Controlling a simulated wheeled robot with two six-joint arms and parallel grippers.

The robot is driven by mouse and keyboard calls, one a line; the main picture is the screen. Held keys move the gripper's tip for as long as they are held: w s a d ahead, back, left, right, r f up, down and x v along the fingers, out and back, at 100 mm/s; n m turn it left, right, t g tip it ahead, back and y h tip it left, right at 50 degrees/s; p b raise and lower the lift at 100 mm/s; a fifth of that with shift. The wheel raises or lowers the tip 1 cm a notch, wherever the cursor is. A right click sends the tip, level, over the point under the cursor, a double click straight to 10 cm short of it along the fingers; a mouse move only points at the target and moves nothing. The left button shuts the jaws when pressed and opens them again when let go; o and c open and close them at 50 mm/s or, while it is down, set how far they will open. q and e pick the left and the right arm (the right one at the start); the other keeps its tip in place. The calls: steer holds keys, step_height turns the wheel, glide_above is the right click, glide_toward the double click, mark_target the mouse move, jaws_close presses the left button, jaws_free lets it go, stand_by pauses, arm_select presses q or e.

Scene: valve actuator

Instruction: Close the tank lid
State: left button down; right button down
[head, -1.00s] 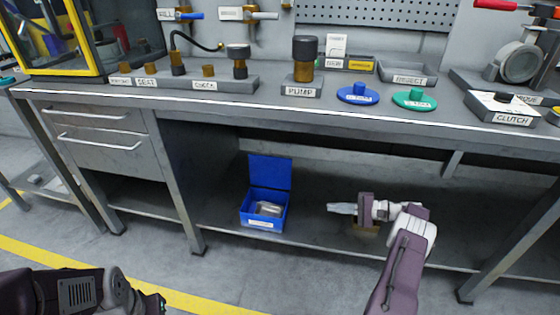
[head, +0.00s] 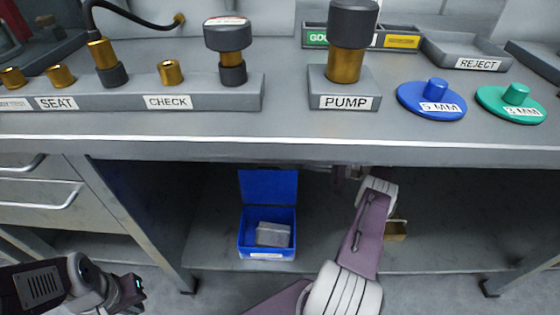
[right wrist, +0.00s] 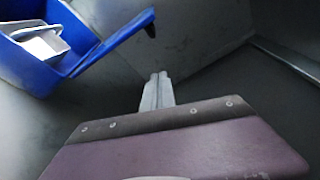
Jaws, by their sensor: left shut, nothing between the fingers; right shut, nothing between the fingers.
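A blue box (head: 266,240) stands on the lower shelf under the bench. Its hinged blue lid (head: 268,187) stands open, upright at the back. A grey block lies inside. The box (right wrist: 22,62) and lid (right wrist: 112,45) also show at the upper left in the right wrist view. My right gripper (right wrist: 156,92) is shut and empty, apart from the lid and to its right in that view. In the head view the bench edge hides its fingers. My left gripper (head: 134,288) is at the lower left, away from the box, shut and empty; its fingertips are hard to make out.
The bench edge (head: 300,150) overhangs the shelf space. A bench leg and drawers (head: 40,190) stand left of the box. A small brown block (head: 396,230) lies on the shelf to the right. The bench holds a pump block (head: 345,102) and blue and green discs.

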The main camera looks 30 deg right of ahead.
steer(key=b+x, duration=0.1)
steer(key=x, duration=0.9)
steer(key=shift+s+a+r, duration=0.2)
steer(key=shift+s+r, duration=0.05)
steer(key=shift+s, duration=0.35)
steer(key=shift+s+a+r, duration=0.25)
steer(key=shift+s, duration=0.35)
steer(key=shift+s+a+r, duration=0.2)
steer(key=shift+s, duration=0.4)
